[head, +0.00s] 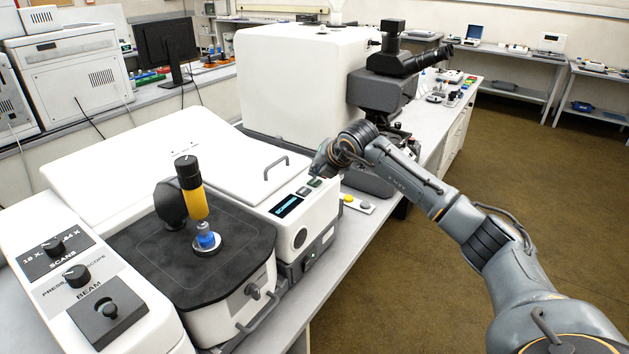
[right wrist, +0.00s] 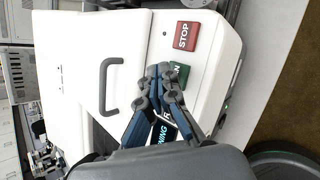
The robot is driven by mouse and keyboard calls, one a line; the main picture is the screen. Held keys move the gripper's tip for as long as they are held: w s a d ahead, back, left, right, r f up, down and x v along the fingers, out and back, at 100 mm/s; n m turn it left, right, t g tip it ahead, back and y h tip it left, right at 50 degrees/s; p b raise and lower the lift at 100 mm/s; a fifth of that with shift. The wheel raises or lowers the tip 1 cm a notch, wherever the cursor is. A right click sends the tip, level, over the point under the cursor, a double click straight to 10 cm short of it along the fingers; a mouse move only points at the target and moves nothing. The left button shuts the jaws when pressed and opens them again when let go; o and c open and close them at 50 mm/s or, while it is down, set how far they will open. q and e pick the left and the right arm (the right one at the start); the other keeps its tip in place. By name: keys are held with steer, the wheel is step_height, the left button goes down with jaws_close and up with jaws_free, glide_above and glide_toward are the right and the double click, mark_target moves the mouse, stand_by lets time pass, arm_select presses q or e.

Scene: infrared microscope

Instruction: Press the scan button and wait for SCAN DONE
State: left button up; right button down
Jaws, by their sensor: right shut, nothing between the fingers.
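The instrument's front panel carries a display (head: 286,206) with pale cyan lettering. In the right wrist view the display (right wrist: 161,141) is partly covered by my fingers, and the letters "NING" can be read. A green button (right wrist: 181,70) sits beyond my fingertips, with its label mostly covered and ending in "N". A red STOP button (right wrist: 186,36) lies past it. My right gripper (head: 318,172) is shut and empty, with its fingertips (right wrist: 166,76) at the green button's edge. I cannot tell whether they touch it. My left gripper is not in view.
The white lid with a grey handle (head: 276,167) lies beside the panel. A knob panel (head: 75,275) is at the lower left. The large microscope housing (head: 300,85) stands behind. Floor is open at right.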

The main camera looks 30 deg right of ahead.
mark_target(317, 183)
steer(key=shift+r, duration=0.1)
steer(key=shift+r+p, duration=1.4)
steer(key=shift+r, duration=1.05)
steer(key=shift+f, duration=0.1)
